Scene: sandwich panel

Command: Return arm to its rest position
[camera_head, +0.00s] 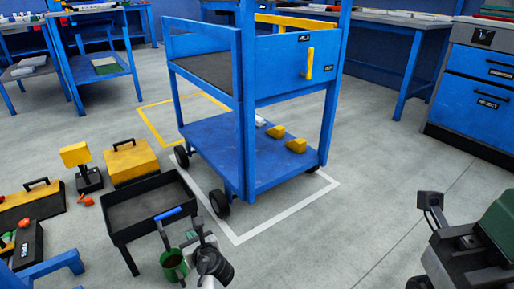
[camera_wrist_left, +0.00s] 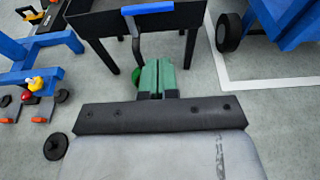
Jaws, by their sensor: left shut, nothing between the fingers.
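My left gripper (camera_head: 190,240) is low in the head view, in front of the black tray table. In the left wrist view its green fingers (camera_wrist_left: 157,78) are shut together with nothing between them. A blue-handled tool (camera_head: 168,213) stands just beyond the fingers, and its blue handle also shows in the left wrist view (camera_wrist_left: 147,9). I cannot tell whether the fingers touch either one.
The black tray table (camera_head: 150,204) is close to the left gripper. A blue cart (camera_head: 215,150) stands behind it on a white-marked floor. Yellow and black toolboxes (camera_head: 130,160) lie at left. The floor between is clear.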

